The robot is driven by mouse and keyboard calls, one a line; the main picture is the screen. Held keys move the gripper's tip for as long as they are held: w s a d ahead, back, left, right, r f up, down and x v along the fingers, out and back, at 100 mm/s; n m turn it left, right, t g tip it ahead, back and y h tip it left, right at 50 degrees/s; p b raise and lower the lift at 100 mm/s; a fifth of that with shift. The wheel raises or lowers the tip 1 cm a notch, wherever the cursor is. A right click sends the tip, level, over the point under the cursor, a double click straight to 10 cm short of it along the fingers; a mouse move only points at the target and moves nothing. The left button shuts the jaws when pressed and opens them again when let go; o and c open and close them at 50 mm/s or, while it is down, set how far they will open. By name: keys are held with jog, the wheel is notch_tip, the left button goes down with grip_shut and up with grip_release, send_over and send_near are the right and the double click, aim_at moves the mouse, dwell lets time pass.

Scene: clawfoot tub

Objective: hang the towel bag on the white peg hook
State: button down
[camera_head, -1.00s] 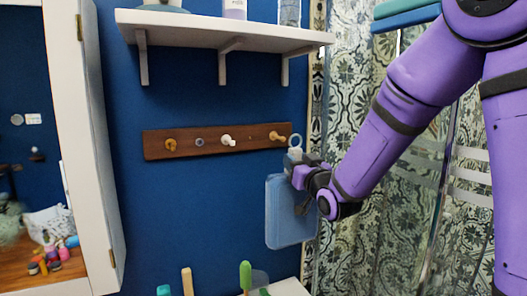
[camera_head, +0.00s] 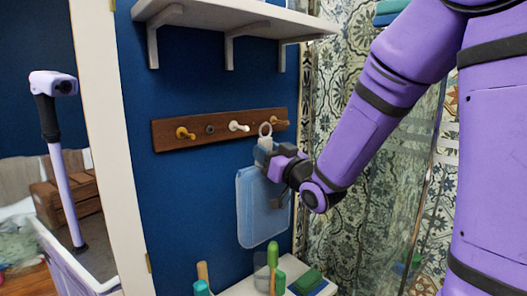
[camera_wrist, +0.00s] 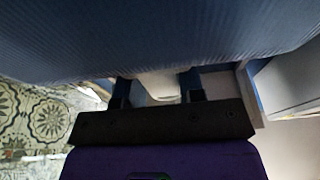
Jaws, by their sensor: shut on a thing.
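The blue towel bag (camera_head: 262,205) hangs upright below my gripper (camera_head: 268,158), with a pale ring (camera_head: 265,129) standing up at its top. My gripper is shut on the bag's top, just under the ring. The white peg hook (camera_head: 238,126) sticks out from the brown wooden rail (camera_head: 168,140) on the blue wall. In the head view the ring appears just right of the white peg, apart from it, and overlaps the rail; its depth from the rail is unclear. In the wrist view the bag's ribbed blue fabric (camera_wrist: 160,40) fills the top, and the fingertips are partly hidden.
The rail also holds a yellow peg (camera_head: 185,133) at left, a dark grey peg (camera_head: 210,129) and another yellow peg (camera_head: 281,123) at right. A white shelf (camera_head: 230,20) is above. Bottles and brushes stand on a white surface (camera_head: 240,288) below.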

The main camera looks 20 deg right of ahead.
jog(key=shift+a, duration=0.1)
jog(key=shift+w, duration=0.1)
dwell(0.3)
jog(key=shift+w+a, duration=0.15)
jog(key=shift+w, duration=0.2)
jog(key=shift+w+a+f, duration=0.1)
jog(key=shift+w+a, duration=0.4)
jog(key=shift+w, duration=1)
jog(key=shift+w+a+f, duration=0.1)
jog(key=shift+w+a, duration=0.35)
jog(key=shift+w, duration=1.05)
jog(key=shift+w+a+f, duration=0.1)
jog(key=shift+w+a, duration=0.4)
jog(key=shift+w, duration=1)
jog(key=shift+w+f, duration=0.2)
jog(key=shift+f, duration=0.15)
jog(key=c, duration=0.7)
grip_release()
jog(key=shift+o, duration=0.2)
